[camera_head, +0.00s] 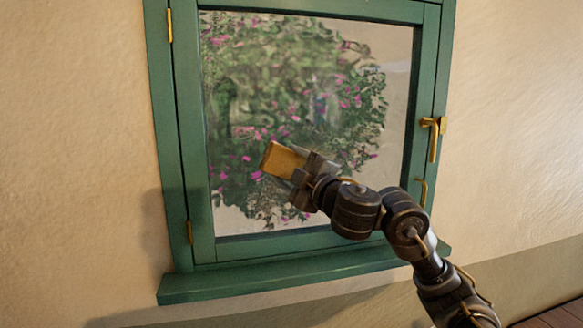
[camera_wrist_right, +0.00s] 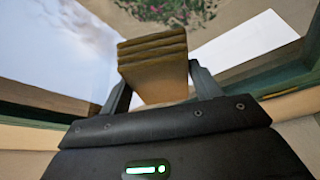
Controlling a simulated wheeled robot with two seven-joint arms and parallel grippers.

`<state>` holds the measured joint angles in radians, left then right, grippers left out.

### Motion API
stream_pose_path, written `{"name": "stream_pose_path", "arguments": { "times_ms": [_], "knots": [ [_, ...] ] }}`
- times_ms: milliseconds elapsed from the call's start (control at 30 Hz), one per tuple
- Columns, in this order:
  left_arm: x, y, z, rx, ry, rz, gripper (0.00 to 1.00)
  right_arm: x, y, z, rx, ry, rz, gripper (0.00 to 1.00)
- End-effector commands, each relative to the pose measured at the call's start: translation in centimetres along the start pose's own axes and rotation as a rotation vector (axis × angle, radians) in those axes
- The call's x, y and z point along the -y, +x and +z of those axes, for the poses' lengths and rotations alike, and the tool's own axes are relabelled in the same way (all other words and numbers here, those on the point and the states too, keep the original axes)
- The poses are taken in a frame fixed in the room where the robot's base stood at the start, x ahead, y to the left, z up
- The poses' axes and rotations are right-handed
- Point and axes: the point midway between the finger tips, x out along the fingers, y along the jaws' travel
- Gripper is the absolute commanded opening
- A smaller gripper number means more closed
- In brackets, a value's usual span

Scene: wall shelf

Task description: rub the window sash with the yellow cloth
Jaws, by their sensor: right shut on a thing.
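The green window sash (camera_head: 189,130) stands shut in its frame on the wall, with a glass pane (camera_head: 235,205) showing a flowering bush. The yellow cloth (camera_head: 284,160) is a folded pad in my right gripper (camera_head: 300,171), in front of the lower middle of the pane. In the right wrist view the cloth (camera_wrist_right: 155,66) shows its stacked folds between the two fingers of the right gripper (camera_wrist_right: 160,88), which is shut on it. I cannot tell whether the cloth touches the glass. My left gripper is not in view.
A brass handle (camera_head: 434,138) sits on the right side of the window, with a smaller brass stay (camera_head: 421,191) below it. Brass hinges (camera_head: 169,25) are on the left. A green sill (camera_head: 290,275) juts out below. The plaster wall (camera_head: 75,140) on the left is clear.

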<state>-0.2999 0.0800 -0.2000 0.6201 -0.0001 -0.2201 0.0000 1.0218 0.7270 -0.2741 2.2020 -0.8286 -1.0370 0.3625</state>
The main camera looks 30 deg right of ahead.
Motion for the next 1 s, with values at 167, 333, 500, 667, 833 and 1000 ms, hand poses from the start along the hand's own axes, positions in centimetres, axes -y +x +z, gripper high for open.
{"name": "stream_pose_path", "arguments": {
  "times_ms": [167,333,500,667,833,1000],
  "knots": [
    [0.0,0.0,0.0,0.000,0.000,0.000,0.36,-0.1,-0.1,0.4,0.002,0.000,0.000,0.45],
    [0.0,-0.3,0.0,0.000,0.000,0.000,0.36,-0.7,-0.5,1.5,0.004,-0.001,0.000,0.45],
    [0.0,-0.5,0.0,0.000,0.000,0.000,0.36,-1.2,-1.0,2.6,0.003,0.000,0.000,0.45],
    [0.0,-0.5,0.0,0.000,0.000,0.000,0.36,-1.4,-1.1,2.8,0.001,0.000,0.001,0.45],
    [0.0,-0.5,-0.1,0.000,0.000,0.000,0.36,-1.6,-1.2,3.2,0.002,0.000,0.001,0.45],
    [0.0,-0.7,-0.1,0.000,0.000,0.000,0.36,-2.1,-1.8,4.4,0.004,-0.002,0.000,0.45]
  ]
}}
